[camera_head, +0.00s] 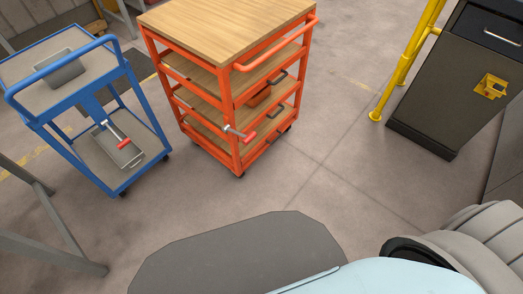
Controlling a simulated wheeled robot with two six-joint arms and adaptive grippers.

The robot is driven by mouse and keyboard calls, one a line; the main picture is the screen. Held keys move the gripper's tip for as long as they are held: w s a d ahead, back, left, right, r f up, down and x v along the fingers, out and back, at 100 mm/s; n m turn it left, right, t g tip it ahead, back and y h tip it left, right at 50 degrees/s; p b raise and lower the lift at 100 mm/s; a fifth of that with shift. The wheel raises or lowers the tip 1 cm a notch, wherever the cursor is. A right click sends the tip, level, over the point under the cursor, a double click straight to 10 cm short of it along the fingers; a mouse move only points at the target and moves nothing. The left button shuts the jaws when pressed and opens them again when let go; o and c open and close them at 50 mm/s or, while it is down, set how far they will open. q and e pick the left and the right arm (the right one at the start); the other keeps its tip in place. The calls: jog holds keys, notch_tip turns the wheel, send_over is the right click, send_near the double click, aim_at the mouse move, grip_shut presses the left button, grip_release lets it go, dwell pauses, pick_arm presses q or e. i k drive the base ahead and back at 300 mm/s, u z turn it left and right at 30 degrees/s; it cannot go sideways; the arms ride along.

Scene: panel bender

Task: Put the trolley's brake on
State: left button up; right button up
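A blue trolley (136,98) with grey shelves stands at the left. A metal lever with a red end (123,144) shows at its lower part, slanting down to the right. An orange trolley (228,124) with wooden shelves stands to its right. A similar lever with a red end (248,138) sticks out from its near corner post. Which lever is a brake, and whether either is on, I cannot tell. Small dark castors show under both trolleys. Neither of my grippers is in view.
A dark grey cabinet (430,100) with a yellow fitting (490,86) stands at the right, beside a yellow rail (402,69). Grey metal bars (60,225) cross the lower left. Floor (320,180) is clear in front of the orange trolley and toward the cabinet.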

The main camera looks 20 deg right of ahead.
aim_at(247, 139)
jog(key=z, duration=0.55)
jog(key=i, duration=0.75)
jog(key=u, duration=0.7)
jog(key=k, duration=1.3)
jog(key=u, duration=0.25)
jog(key=i, duration=0.4)
jog(key=z, duration=0.85)
jog(key=i, duration=0.55)
jog(key=z, duration=0.15)
